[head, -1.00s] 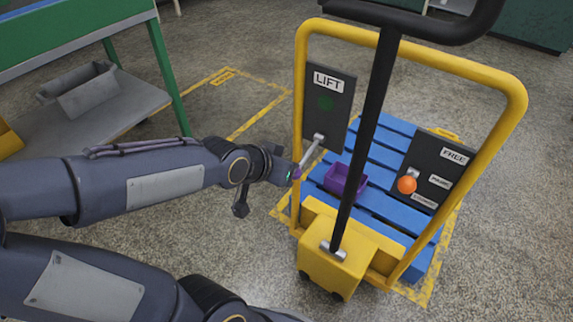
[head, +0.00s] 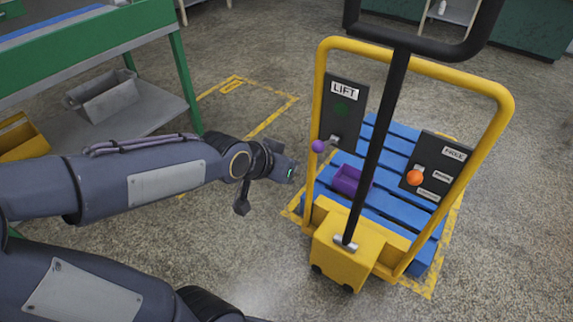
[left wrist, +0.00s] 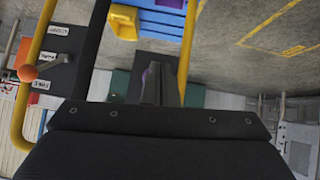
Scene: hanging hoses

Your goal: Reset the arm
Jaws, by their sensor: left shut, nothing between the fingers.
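My left gripper (head: 284,168) is shut and empty, left of the yellow-framed pallet truck (head: 321,70), with a visible gap to it. In the left wrist view its closed fingers (left wrist: 152,85) point away from the camera. The purple-knobbed lever (head: 318,146) stands out at the bottom of the LIFT panel (head: 343,112), apart from the gripper. An orange-knobbed lever (head: 415,178) sits on the right panel (head: 441,160); its knob also shows in the left wrist view (left wrist: 27,73). My right gripper is not in view.
A blue pallet (head: 385,206) with a purple bin (head: 351,180) lies behind the truck frame. The truck's black handle (head: 374,140) rises in front. A green bench (head: 90,48) with a grey bin (head: 100,92) stands at left. Floor around my gripper is clear.

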